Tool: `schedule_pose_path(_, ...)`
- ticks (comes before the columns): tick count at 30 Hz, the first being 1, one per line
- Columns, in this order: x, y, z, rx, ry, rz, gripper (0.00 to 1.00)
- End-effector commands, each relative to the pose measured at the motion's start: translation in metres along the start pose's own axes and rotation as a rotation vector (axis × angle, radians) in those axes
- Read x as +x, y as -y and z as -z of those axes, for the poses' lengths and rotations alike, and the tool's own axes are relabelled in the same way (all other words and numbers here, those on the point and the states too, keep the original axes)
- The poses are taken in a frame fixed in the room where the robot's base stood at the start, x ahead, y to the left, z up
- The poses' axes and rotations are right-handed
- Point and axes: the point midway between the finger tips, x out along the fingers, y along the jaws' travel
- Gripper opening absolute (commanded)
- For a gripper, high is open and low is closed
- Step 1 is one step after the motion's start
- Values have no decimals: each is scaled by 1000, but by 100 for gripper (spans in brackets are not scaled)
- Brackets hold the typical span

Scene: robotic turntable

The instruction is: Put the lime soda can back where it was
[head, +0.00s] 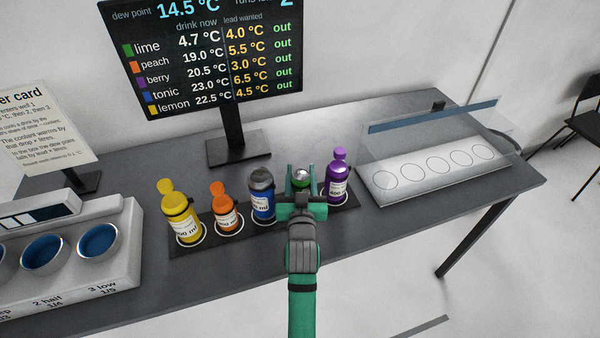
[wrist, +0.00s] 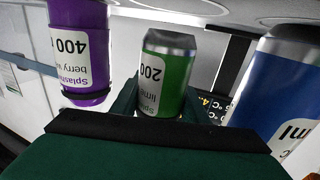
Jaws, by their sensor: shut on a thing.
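The can looks upright. My gripper hides its lower part in the head view, so I cannot tell if its base touches the black rack (head: 210,245).
A purple berry bottle (head: 338,180) stands close on the right, a blue can (head: 262,195) close on the left. Orange (head: 225,208) and yellow (head: 178,212) bottles stand further left. A cooling block with blue wells (head: 115,270) is far left; a clear-fronted tray with circles (head: 375,195) is right. A screen (head: 215,60) stands behind.

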Motion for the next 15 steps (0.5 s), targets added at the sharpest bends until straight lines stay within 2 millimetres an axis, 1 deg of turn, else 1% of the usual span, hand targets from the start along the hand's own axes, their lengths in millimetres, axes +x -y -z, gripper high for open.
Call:
schedule_pose_path(4,0,0,-4,0,3,1,8)
schedule_pose_path(5,0,0,-5,0,5,1,43)
schedule_pose_path(6,0,0,-6,1,6,1,52)
schedule_pose_path(7,0,0,-6,1,7,1,59)
schedule_pose_path(15,0,0,-9,1,12,1,59)
